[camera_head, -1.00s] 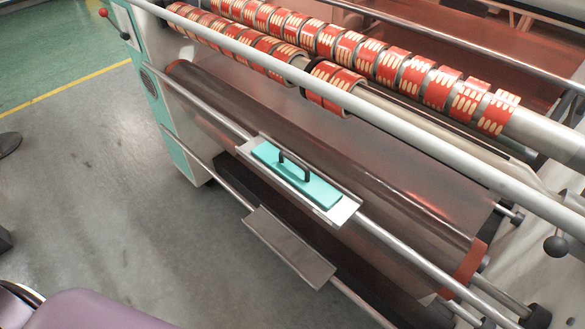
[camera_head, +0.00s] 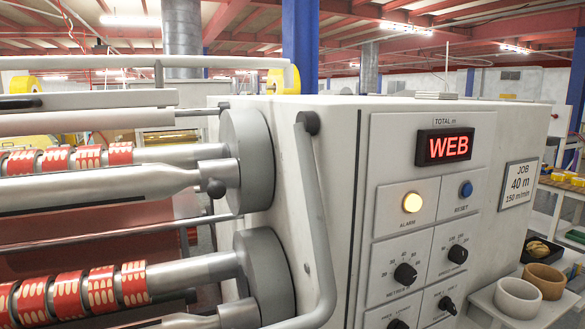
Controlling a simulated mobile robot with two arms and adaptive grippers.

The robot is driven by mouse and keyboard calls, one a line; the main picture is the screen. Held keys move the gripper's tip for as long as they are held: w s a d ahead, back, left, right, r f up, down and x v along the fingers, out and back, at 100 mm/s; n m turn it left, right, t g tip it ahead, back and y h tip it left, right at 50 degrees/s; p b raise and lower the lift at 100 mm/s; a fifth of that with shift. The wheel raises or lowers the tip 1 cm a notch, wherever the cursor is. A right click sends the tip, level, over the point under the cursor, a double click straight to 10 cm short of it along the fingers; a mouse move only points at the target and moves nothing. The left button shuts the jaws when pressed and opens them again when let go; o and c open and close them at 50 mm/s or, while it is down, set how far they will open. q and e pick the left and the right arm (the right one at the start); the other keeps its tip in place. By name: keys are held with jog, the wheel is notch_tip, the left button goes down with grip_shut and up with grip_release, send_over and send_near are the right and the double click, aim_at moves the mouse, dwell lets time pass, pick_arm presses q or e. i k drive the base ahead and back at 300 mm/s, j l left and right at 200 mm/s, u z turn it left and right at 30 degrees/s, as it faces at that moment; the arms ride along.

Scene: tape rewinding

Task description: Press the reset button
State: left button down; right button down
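The reset button (camera_head: 466,189) is a small round blue button on the grey control panel of the machine, above the label RESET. To its left is a round alarm lamp (camera_head: 412,202), lit yellow, above the label ALARM. Above both, a dark display (camera_head: 444,147) shows WEB in red letters. Neither of my grippers is in view, and nothing touches the button.
Below the button are several black dials, one of them the speed dial (camera_head: 457,254). A grey bent handle bar (camera_head: 318,220) stands left of the panel. Rollers with red tape rolls (camera_head: 88,156) fill the left. Two cups (camera_head: 517,297) stand on a ledge at lower right.

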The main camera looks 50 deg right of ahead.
aim_at(467, 191)
jog(key=z, duration=2.4)
